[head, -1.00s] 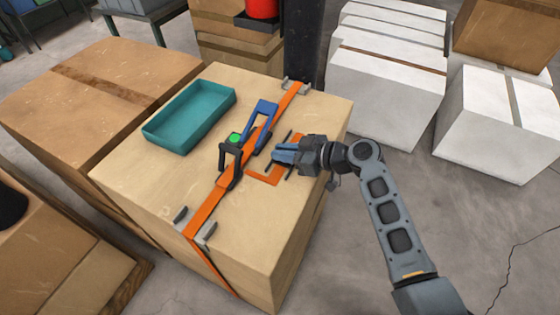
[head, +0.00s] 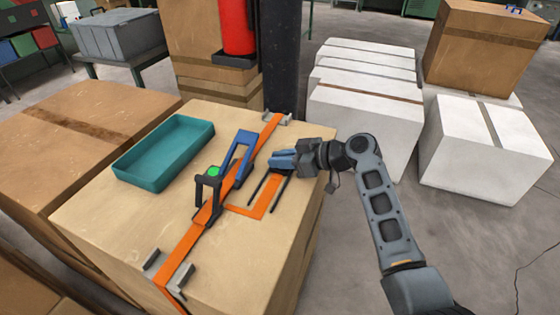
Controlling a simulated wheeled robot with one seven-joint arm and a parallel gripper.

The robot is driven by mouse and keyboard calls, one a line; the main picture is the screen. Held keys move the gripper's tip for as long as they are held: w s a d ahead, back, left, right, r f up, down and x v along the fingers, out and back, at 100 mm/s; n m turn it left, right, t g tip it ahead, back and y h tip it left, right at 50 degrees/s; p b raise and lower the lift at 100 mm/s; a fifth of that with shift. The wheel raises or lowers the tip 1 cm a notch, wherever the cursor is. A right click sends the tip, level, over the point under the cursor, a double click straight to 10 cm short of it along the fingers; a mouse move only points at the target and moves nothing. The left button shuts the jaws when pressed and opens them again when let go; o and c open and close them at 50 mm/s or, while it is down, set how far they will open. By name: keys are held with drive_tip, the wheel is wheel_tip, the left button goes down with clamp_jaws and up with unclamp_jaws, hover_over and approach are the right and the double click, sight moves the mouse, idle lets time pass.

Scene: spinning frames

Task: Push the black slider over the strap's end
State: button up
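An orange strap (head: 177,262) runs across the top of a cardboard box. A buckle with a blue lever (head: 238,152), a black frame (head: 200,190) and a green button (head: 214,171) sits on it. A flat orange strap tail (head: 244,212) lies right of the buckle and bends at a corner. Two thin dark bars (head: 263,187) lie beside the tail. I cannot tell which dark part is the slider. My gripper (head: 276,160), with blue fingers close together, is just right of the buckle, near the far end of the bars. Whether it touches or holds anything is unclear.
A teal tray (head: 165,176) stands left of the strap on the box. Grey metal brackets (head: 178,278) grip the strap at the box edges. A dark post (head: 288,60) rises behind. White boxes (head: 366,125) stand to the right. The box top is bare at the front right.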

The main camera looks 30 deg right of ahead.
drive_tip(key=o, duration=0.4)
drive_tip(key=shift+w+d, duration=0.1)
drive_tip(key=shift+d, duration=0.1)
drive_tip(key=shift+c, duration=0.2)
drive_tip(key=shift+b+v, duration=0.4)
drive_tip(key=shift+v, duration=3.5)
